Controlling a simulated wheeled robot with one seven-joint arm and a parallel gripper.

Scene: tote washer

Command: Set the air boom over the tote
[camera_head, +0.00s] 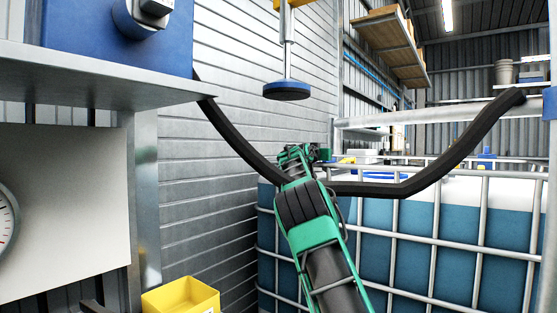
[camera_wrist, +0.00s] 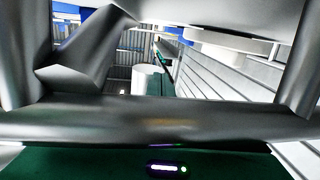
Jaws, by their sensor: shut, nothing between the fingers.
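The tote is a caged tank (camera_head: 400,222) of teal liquid with a white top, standing at the right in the head view. A pale horizontal pipe (camera_head: 425,118), which looks like the air boom, spans above the tote's far part, with a blue collar at the right edge. A thick black hose (camera_head: 410,188) sags across from the left shelf to near the pipe's right end. My gripper (camera_head: 318,153) is shut and empty at the end of my green arm, beside the hose and near the pipe's left end. Its fingertips are too small to make out.
A blue disc on a rod (camera_head: 287,90) hangs above my gripper. A grey shelf (camera_head: 95,82) carries a blue box (camera_head: 110,38) at the left. A yellow bin (camera_head: 181,298) stands below. In the wrist view, a grey bar (camera_wrist: 150,122) crosses very close.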

